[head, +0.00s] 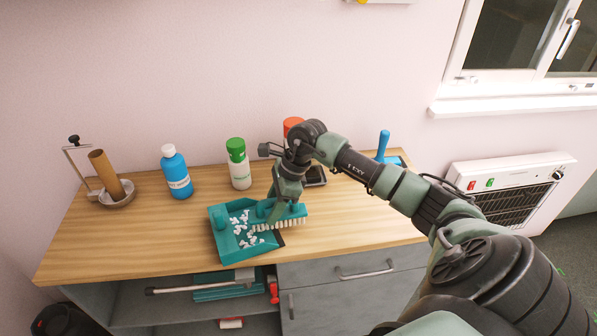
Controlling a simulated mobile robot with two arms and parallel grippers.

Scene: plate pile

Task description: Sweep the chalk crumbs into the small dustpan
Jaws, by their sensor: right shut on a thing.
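The small teal dustpan (220,238) lies on the wooden worktop. White chalk crumbs (240,222) are scattered on its floor. A teal brush (294,211) with pale bristles lies over the right part of the dustpan, its bristles close to some crumbs. My right gripper (283,196) reaches down from above and is shut on the brush. Its fingertips are partly hidden against the brush. My left gripper is out of the picture.
Behind the dustpan stand a blue bottle (176,174), a green-capped bottle (238,165) and an orange-topped thing (292,124), partly hidden by my arm. The front right worktop (365,225) is clear.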

